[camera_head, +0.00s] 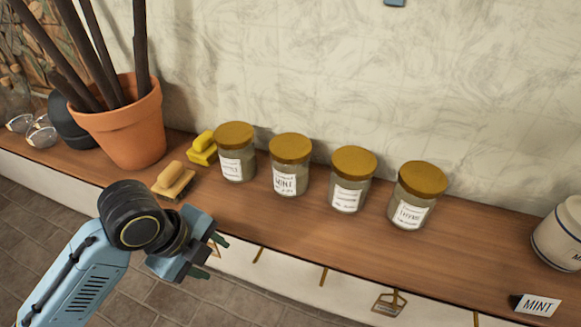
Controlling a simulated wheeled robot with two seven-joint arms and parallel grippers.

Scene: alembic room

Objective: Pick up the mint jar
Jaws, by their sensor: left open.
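The mint jar (288,166) is a glass jar with a gold lid and a white label reading MINT. It stands upright on the wooden shelf (275,225), second from the left in a row of similar jars. My left gripper (221,257) is open and empty, low and to the left of the mint jar, near the shelf's front edge. It is apart from the jar. My right gripper is not in view.
Beside the mint jar stand a left jar (236,153), a third jar (350,181) and a thyme jar (415,197). A brush (173,181), a yellow block (203,149), a terracotta pot (124,127), a MINT card (537,305) and a white container (562,236) share the shelf.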

